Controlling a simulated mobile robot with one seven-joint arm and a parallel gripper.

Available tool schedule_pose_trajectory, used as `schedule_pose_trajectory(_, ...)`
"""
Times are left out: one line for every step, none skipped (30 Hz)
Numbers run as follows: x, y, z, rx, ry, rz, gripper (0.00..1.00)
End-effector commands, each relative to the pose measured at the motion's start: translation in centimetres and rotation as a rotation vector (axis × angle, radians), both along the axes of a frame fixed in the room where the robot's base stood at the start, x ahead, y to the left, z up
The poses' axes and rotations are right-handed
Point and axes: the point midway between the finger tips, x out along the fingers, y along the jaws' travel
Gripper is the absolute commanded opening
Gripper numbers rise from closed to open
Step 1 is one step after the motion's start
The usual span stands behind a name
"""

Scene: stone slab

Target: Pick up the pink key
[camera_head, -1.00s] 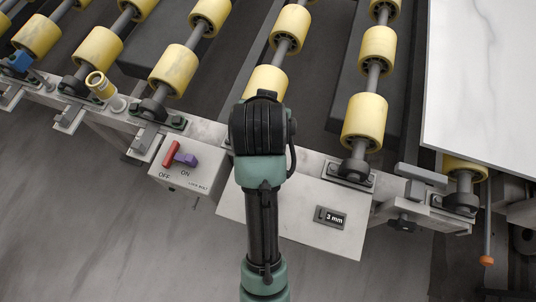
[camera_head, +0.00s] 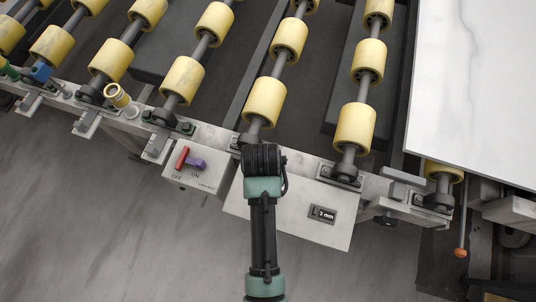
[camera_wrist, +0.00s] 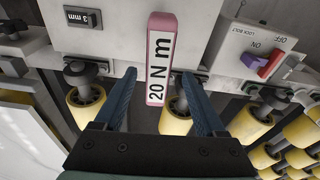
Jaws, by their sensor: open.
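The pink key (camera_wrist: 150,62) is a long pink block with a white label reading "20 N m". In the wrist view it stands out toward the camera from the pale metal frame. My gripper (camera_wrist: 158,74) is open, with one dark blue finger on each side of the key in the picture. Gaps show between the key and both fingers, and I cannot tell how deep the key reaches between them. In the head view my arm covers the place, and neither the key nor the fingers show.
A control box (camera_head: 196,184) with a red and purple lever (camera_head: 184,158) sits left of my arm. A "3 mm" display (camera_head: 322,214) is on the right. Yellow rollers (camera_head: 264,102) fill the back. A white stone slab (camera_head: 475,85) lies at upper right. Open floor is in front.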

Motion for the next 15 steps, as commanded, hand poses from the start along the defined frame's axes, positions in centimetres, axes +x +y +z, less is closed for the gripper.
schedule_pose_trajectory(0.1,0.0,-0.3,0.000,0.000,-0.001,0.72)
schedule_pose_trajectory(0.1,0.0,-0.4,0.000,0.000,-0.001,0.72)
schedule_pose_trajectory(0.1,0.0,-0.6,0.000,0.000,-0.001,0.72)
schedule_pose_trajectory(0.0,-0.1,-0.7,0.000,0.000,-0.001,0.72)
schedule_pose_trajectory(0.0,-0.1,-0.9,0.000,0.000,-0.001,0.72)
schedule_pose_trajectory(0.0,-0.1,-1.3,0.001,0.002,-0.001,0.72)
schedule_pose_trajectory(-0.1,-0.1,-1.7,0.000,0.002,-0.001,0.72)
schedule_pose_trajectory(-0.2,-0.2,-2.1,0.000,0.003,-0.001,0.72)
schedule_pose_trajectory(-0.2,-0.2,-2.7,0.000,0.002,0.000,0.72)
schedule_pose_trajectory(-0.2,-0.3,-3.2,0.000,0.003,0.000,0.72)
schedule_pose_trajectory(-0.3,-0.3,-3.6,0.000,0.002,0.000,0.72)
schedule_pose_trajectory(-0.1,-0.3,-4.2,0.000,0.001,0.000,0.72)
schedule_pose_trajectory(0.0,-0.3,-4.5,0.000,0.000,0.000,0.72)
schedule_pose_trajectory(0.0,-0.3,-4.8,0.000,0.001,0.000,0.72)
schedule_pose_trajectory(0.1,-0.3,-5.1,0.001,-0.001,0.000,0.72)
